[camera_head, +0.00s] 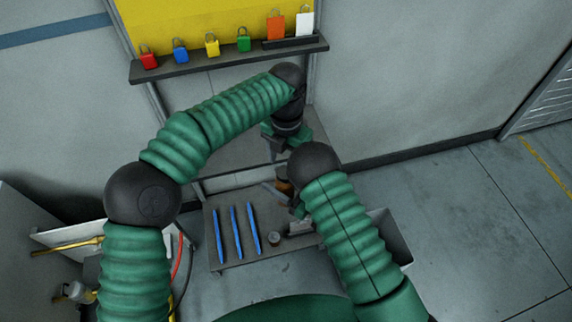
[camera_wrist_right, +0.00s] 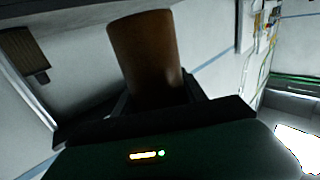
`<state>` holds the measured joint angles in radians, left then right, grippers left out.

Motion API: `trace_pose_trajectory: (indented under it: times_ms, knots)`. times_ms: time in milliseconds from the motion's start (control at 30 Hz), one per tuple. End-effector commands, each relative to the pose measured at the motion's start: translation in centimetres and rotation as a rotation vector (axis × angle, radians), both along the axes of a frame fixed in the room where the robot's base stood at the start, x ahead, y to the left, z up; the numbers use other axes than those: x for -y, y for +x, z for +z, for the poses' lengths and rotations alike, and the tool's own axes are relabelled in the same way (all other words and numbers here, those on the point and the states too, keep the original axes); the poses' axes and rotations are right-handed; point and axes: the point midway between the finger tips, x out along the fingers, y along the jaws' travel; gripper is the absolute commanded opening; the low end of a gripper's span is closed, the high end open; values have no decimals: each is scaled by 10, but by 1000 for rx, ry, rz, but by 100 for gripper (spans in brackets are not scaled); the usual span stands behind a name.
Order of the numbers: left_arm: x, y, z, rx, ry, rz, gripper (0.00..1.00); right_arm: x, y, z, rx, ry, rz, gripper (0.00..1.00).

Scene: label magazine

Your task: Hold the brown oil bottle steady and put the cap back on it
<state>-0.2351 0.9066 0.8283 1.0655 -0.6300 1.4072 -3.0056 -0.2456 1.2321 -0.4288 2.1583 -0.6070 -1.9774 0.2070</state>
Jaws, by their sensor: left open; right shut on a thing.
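The brown oil bottle (camera_wrist_right: 147,55) stands up between the fingers of my right gripper (camera_wrist_right: 155,98) in the right wrist view. The gripper is shut on it. In the head view a small brown part of the bottle (camera_head: 283,186) shows beside my right wrist; the rest is hidden by my arm. My left gripper (camera_head: 276,152) is open, above and behind the bottle in the head view, apart from it. A small grey round piece (camera_head: 274,238) sits on the cart's front part; I cannot tell whether it is the cap.
Three blue sticks (camera_head: 237,232) lie side by side on the grey cart top (camera_head: 228,262). A grey bin (camera_head: 393,236) is at the cart's right, partly behind my right arm. A shelf (camera_head: 230,60) with coloured padlocks is on the back wall. Open floor lies at the right.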

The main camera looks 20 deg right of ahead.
Motion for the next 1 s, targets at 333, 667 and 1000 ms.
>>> trace_pose_trajectory:
  times_ms: [333,667,1000]
  knots:
    - [0,0,13,-2,1,1,63,0,0,0,1,1,-1,0]
    - [-1,0,16,0,3,387,59,0,0,0,1,1,-1,0]
    - [-1,0,25,6,8,1490,59,0,0,0,1,1,-1,0]
